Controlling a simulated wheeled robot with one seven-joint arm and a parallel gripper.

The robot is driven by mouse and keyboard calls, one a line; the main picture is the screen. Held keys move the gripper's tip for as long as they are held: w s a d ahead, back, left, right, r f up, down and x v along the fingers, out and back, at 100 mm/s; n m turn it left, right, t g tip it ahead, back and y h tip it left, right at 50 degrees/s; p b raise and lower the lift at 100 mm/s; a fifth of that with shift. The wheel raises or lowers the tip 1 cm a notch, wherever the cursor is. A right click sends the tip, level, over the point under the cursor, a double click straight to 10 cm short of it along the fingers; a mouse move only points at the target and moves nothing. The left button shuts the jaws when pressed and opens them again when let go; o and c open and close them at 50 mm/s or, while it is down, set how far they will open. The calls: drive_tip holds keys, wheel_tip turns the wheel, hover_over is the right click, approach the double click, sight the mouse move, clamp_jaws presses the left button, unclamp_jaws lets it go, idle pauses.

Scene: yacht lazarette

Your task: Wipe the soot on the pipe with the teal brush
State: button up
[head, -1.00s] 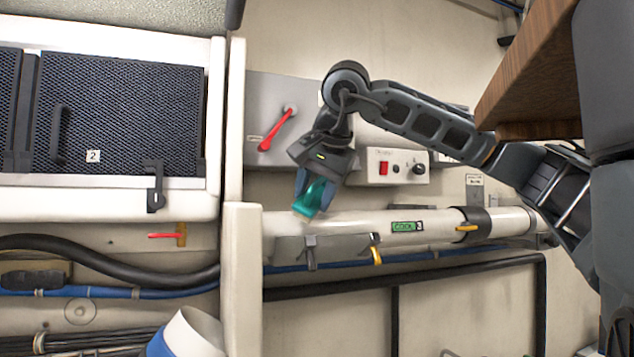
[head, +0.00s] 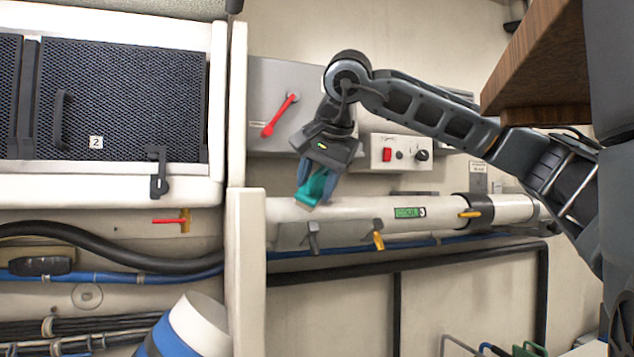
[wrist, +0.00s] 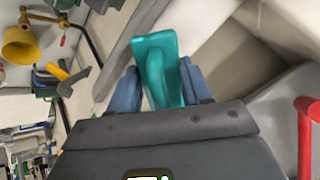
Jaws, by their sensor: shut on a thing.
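My gripper (head: 318,180) is shut on the teal brush (head: 312,190) and points down at the left part of the pale pipe (head: 360,208). The brush's lower end is at the pipe's upper side; I cannot tell whether it touches. In the wrist view the teal brush (wrist: 156,62) sits between the blue fingers of my gripper (wrist: 155,88), its flat end facing away. The pipe carries a green "COOL" label (head: 408,212). I cannot make out any soot on the pipe; the brush and gripper may hide part of it.
A grey panel with a red lever (head: 281,115) is behind my gripper. A control box with a red switch (head: 387,154) is to its right. A pale post (head: 246,270) stands at the pipe's left end. Clamps with a yellow handle (head: 378,240) hang below. A wooden board (head: 535,70) is upper right.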

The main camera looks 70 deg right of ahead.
drive_tip(key=shift+b+x, duration=0.6)
drive_tip(key=shift+x, duration=0.25)
drive_tip(key=shift+s+d, duration=0.1)
drive_tip(key=shift+s+d+r+b, duration=0.1)
drive_tip(key=shift+s+d+b, duration=0.35)
drive_tip(key=shift+s+d, duration=0.8)
drive_tip(key=shift+s+d+b, duration=0.35)
drive_tip(key=shift+s+d, duration=0.15)
drive_tip(key=shift+s, duration=0.2)
drive_tip(key=shift+s+d+b, duration=0.35)
drive_tip(key=shift+s+d, duration=0.2)
drive_tip(key=shift+s, duration=0.15)
